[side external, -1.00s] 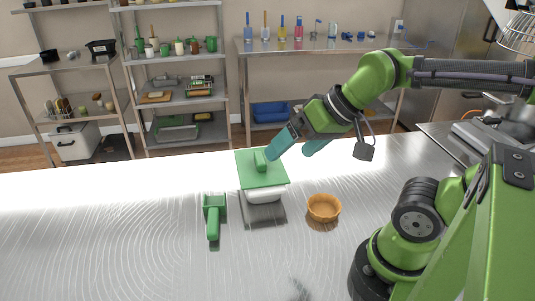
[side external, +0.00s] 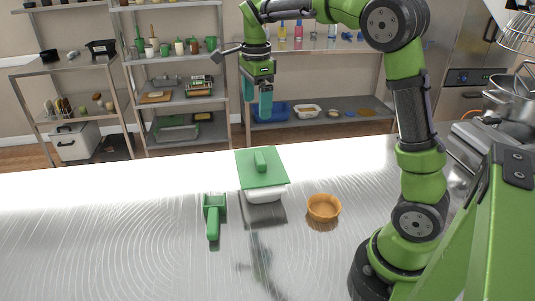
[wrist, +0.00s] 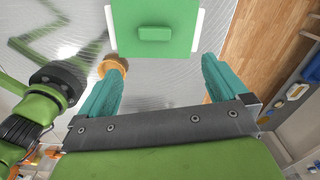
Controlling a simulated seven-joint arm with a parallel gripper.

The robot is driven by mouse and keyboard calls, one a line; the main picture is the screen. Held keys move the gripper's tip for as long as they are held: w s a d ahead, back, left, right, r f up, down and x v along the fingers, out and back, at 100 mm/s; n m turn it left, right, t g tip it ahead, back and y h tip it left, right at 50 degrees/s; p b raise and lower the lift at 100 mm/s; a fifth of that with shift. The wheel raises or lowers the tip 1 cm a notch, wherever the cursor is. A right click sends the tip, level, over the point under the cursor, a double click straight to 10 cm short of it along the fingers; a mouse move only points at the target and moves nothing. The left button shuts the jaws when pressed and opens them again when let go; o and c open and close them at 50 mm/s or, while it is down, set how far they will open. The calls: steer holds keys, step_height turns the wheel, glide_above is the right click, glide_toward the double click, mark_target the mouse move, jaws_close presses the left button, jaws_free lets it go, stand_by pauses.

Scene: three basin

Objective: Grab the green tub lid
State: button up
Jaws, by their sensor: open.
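The green tub lid (side external: 262,172) is a flat square with a raised handle bar (side external: 260,160) in its middle. It lies on the white tub (side external: 265,195) on the steel table. In the wrist view the lid (wrist: 155,45) shows at the top centre, beyond my fingertips, with white tub edges at both sides. My gripper (side external: 257,105) points down, well above the table and apart from the lid. Its two teal fingers are spread and empty, as the wrist view also shows (wrist: 162,68).
A green scoop (side external: 214,215) lies left of the tub. An orange bowl (side external: 323,207) stands to its right and shows partly behind a finger in the wrist view (wrist: 112,66). The table's left and front areas are clear. Shelves (side external: 180,90) stand behind.

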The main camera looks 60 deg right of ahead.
steer(key=r+m, duration=0.1)
steer(key=m, duration=0.1)
glide_above(260, 157)
steer(key=shift+m, duration=0.3)
steer(key=f, duration=1.1)
steer(key=shift+w+a+f, duration=0.1)
steer(key=shift+a+f, duration=0.1)
steer(key=shift+f, duration=0.2)
step_height(260, 157, down, 5)
steer(key=shift+d+f, duration=0.1)
steer(key=c, duration=1.1)
steer(key=shift+o, duration=0.2)
